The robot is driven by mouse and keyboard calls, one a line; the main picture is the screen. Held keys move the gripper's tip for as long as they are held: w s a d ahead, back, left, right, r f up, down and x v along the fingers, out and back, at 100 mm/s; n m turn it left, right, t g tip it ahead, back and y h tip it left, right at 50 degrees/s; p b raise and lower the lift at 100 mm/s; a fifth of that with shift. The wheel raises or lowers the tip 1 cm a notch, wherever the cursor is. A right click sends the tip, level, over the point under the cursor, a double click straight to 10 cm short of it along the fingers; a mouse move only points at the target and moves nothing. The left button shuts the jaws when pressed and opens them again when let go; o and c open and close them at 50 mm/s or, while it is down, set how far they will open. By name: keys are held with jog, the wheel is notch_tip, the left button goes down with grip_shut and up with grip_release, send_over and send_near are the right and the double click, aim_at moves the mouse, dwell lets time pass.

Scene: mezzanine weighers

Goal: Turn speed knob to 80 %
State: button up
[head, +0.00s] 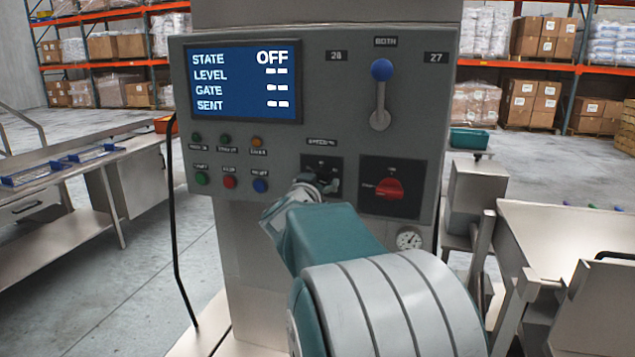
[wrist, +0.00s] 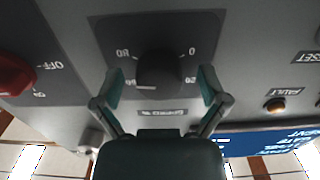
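The speed knob (wrist: 160,72) is a black round knob on a dark plate, seen upside down in the wrist view. Scale marks 80, 0 and 20 show around it; a pale line shows at its lower left, but I cannot tell the exact setting. My gripper (wrist: 160,87) is open, with one finger on each side of the knob and visible gaps between. In the head view my gripper (head: 318,186) is at the speed plate (head: 323,164) and hides most of the knob. The control panel (head: 330,100) has a blue display (head: 245,82) reading STATE OFF.
A red rotary switch (head: 390,188) sits right of the speed plate, also in the wrist view (wrist: 14,75). Several buttons (head: 230,181) are to the left. A blue-topped lever (head: 381,95) is above. A steel bench (head: 100,160) stands at left.

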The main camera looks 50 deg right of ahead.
jog(key=shift+a, duration=0.1)
jog(key=c, duration=1.1)
jog(key=shift+m, duration=2.2)
jog(key=o, duration=1)
jog(key=shift+o, duration=0.8)
jog(key=shift+w, duration=0.1)
jog(key=v, duration=1.2)
jog(key=shift+f, duration=0.1)
